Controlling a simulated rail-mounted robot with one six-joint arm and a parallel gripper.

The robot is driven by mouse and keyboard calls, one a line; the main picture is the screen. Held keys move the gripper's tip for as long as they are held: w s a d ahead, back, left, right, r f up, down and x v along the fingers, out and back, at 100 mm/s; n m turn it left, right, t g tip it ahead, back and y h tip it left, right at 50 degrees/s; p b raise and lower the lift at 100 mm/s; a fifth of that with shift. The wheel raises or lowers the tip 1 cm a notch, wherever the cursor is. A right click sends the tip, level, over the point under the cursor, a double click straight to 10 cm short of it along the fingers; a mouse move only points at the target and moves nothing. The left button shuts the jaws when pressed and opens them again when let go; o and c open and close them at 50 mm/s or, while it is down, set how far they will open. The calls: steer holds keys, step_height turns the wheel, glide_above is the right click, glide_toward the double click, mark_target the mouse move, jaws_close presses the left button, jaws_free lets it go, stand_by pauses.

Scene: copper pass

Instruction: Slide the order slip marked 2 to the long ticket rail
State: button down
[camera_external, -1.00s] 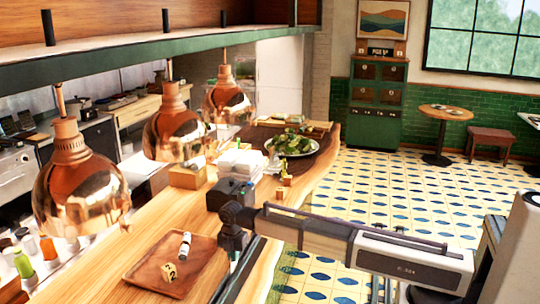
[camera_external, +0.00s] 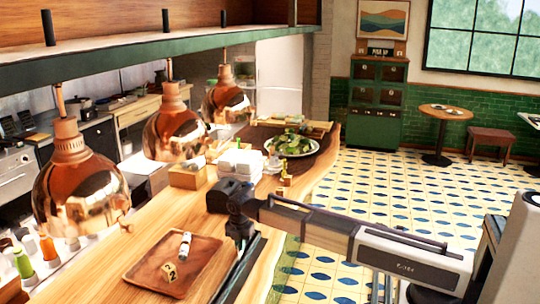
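A small yellow piece marked 2 (camera_external: 169,272) stands on the square wooden tray (camera_external: 140,270) at the front of the counter. I cannot tell whether it is the order slip or a number marker. A long dark strip (camera_external: 229,287), which looks like a ticket rail, runs along the counter's right edge. My gripper (camera_external: 240,246) points down over the far end of this strip, to the right of the tray. Its fingertips are too small and dark to show whether they are open or hold anything. No slip shows clearly on the strip.
A white roll-like item (camera_external: 185,245) is on the tray. Copper lamps (camera_external: 80,190) hang over the counter's left side. Bare wood lies left of the strip.

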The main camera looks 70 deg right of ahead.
steer(key=shift+d, duration=0.3)
steer(key=shift+w+d, duration=0.15)
steer(key=shift+d, duration=3.25)
steer(key=c, duration=0.7)
jaws_free()
steer(key=shift+r, duration=0.1)
step_height(320, 180, up, 9)
steer(key=p, duration=0.9)
